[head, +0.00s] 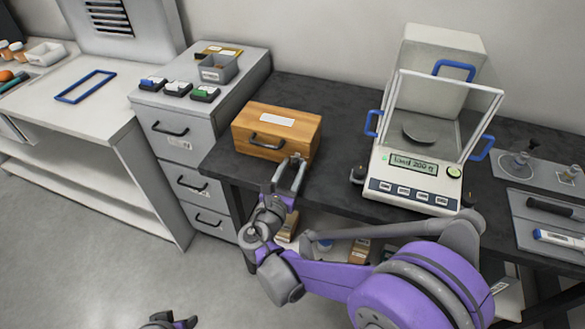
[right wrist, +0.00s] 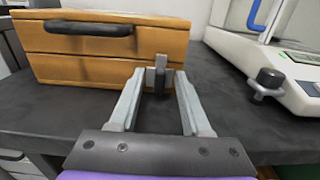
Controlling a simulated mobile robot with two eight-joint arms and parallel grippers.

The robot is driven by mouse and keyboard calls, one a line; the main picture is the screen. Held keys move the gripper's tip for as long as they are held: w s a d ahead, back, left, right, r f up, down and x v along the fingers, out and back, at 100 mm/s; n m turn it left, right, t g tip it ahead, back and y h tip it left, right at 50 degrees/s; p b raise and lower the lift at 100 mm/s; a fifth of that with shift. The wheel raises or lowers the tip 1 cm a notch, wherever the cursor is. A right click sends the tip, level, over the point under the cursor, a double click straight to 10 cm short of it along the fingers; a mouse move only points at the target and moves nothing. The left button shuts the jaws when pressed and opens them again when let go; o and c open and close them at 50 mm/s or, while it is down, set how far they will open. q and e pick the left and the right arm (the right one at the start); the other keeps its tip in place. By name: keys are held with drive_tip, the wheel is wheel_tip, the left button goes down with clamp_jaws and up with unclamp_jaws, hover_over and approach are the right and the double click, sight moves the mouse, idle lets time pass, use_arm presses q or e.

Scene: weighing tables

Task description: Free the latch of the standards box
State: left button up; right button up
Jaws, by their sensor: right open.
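The standards box (head: 275,131) is a wooden box with a dark front handle and a white label on top. It sits shut on the dark table. In the right wrist view the box (right wrist: 85,68) fills the upper left. A small grey latch (right wrist: 160,72) shows low on its front, right of the handle; its exact position is hard to tell. My right gripper (head: 293,175) is open in front of the box's right part. In the wrist view its fingers (right wrist: 158,100) stand either side of the latch; contact is unclear. Part of my left gripper (head: 170,321) shows at the bottom edge.
A balance (head: 425,150) with a glass shield and blue handles stands right of the box. A dark knob (right wrist: 269,78) sticks out near its front-left corner. A grey drawer cabinet (head: 175,130) stands left. Bare dark tabletop (head: 335,130) lies between box and balance.

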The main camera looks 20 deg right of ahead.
clamp_jaws()
drive_tip(key=shift+m, duration=0.3)
drive_tip(key=m, duration=0.3)
drive_tip(key=shift+s+d+m, duration=0.1)
drive_tip(key=shift+m, duration=0.2)
drive_tip(key=m, duration=0.3)
drive_tip(key=shift+d+f+m, duration=0.1)
drive_tip(key=shift+m, duration=0.3)
drive_tip(key=m, duration=0.4)
drive_tip(key=shift+s+d+f, duration=0.1)
drive_tip(key=shift+s+f, duration=0.05)
drive_tip(key=shift+f+m, duration=0.1)
drive_tip(key=shift+m, duration=1.7)
